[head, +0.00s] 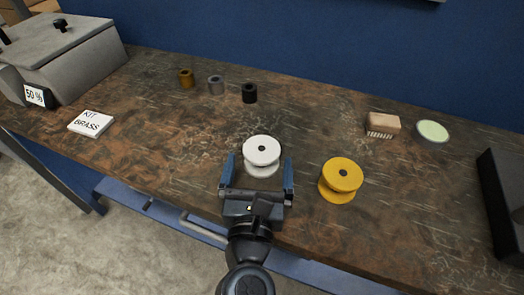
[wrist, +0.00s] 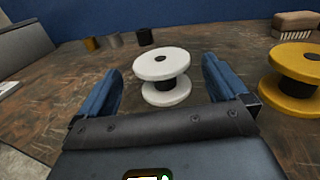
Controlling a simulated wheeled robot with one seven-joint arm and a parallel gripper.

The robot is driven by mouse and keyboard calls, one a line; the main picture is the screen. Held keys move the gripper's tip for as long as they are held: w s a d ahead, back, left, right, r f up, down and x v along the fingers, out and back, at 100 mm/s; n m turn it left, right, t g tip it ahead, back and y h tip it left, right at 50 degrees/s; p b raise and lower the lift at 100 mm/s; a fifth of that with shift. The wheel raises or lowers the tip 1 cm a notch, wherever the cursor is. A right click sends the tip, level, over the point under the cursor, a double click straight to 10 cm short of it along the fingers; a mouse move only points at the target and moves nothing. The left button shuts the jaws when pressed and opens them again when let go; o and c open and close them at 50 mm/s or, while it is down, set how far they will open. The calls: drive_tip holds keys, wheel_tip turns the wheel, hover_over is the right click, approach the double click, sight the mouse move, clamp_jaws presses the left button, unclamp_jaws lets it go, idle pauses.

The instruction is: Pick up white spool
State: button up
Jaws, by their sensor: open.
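The white spool (head: 262,152) stands upright on the brown workbench near its front edge. It also shows in the wrist view (wrist: 162,67), with a dark centre hole and a dark core between its two flanges. My gripper (head: 258,168) is open, with one blue finger on each side of the spool's near part. In the wrist view my open fingers (wrist: 160,90) lie left and right of the spool, with gaps visible on both sides. Nothing is held.
A yellow spool (head: 341,180) stands close to the right of my gripper. A brush (head: 382,124), a round tin (head: 432,132) and a dark box (head: 500,205) are further right. Small brass, grey and black cylinders (head: 249,93) stand behind. A "KIT BRASS" card (head: 91,123) lies left.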

sight(262, 156)
drive_tip(key=shift+w+d, duration=0.15)
drive_tip(key=shift+w, duration=1.35)
drive_tip(key=c, duration=1)
